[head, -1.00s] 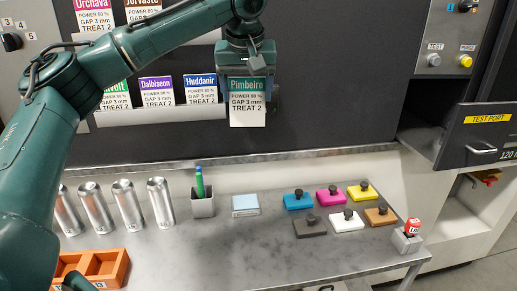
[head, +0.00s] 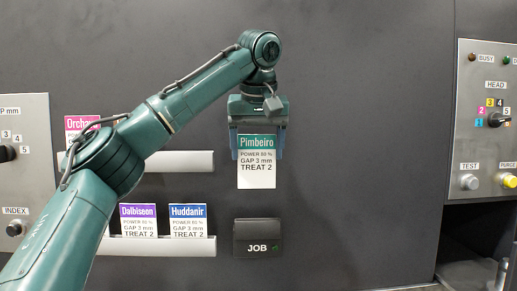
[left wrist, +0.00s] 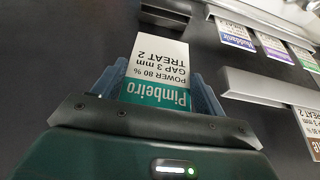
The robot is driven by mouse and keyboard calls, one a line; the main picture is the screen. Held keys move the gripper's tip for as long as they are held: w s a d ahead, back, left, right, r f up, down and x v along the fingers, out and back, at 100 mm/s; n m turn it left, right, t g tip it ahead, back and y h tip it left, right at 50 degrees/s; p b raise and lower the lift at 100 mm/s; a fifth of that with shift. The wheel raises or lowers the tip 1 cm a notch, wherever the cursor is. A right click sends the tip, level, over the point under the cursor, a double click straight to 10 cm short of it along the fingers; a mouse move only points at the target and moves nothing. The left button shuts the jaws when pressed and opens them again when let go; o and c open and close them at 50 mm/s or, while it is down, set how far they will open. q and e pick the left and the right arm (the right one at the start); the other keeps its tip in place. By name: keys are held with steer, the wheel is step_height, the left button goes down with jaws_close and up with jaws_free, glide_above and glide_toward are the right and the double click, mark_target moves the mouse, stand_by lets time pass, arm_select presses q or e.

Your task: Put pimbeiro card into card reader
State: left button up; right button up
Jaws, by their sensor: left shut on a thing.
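The Pimbeiro card (head: 257,172) has a teal top band and white lower part. My left gripper (head: 258,145) is shut on its upper part and holds it upright, text facing me. In the left wrist view the card (left wrist: 158,68) appears upside down between the blue fingers of my gripper (left wrist: 160,95). The black card reader (head: 257,238), marked JOB, is on the dark panel below the card. A gap shows between the card's lower edge and the reader in the head view. My right gripper is not in view.
A Dalbiseon card (head: 138,220) and a Huddanir card (head: 188,220) stand in a lower rack (head: 160,246) left of the reader. An upper rack (head: 185,161) is left of the held card. A control panel (head: 487,120) is at the right.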

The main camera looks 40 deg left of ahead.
mark_target(258, 184)
arm_select(q)
steer(key=shift+f+b, duration=0.6)
steer(key=shift+f, duration=0.25)
step_height(258, 184, down, 2)
steer(key=shift+f+b, duration=0.25)
steer(key=shift+b, duration=0.65)
steer(key=shift+f+b, duration=0.5)
steer(key=shift+f, duration=0.25)
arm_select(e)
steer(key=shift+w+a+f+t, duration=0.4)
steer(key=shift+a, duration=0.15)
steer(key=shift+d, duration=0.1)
arm_select(q)
steer(key=shift+p, duration=0.35)
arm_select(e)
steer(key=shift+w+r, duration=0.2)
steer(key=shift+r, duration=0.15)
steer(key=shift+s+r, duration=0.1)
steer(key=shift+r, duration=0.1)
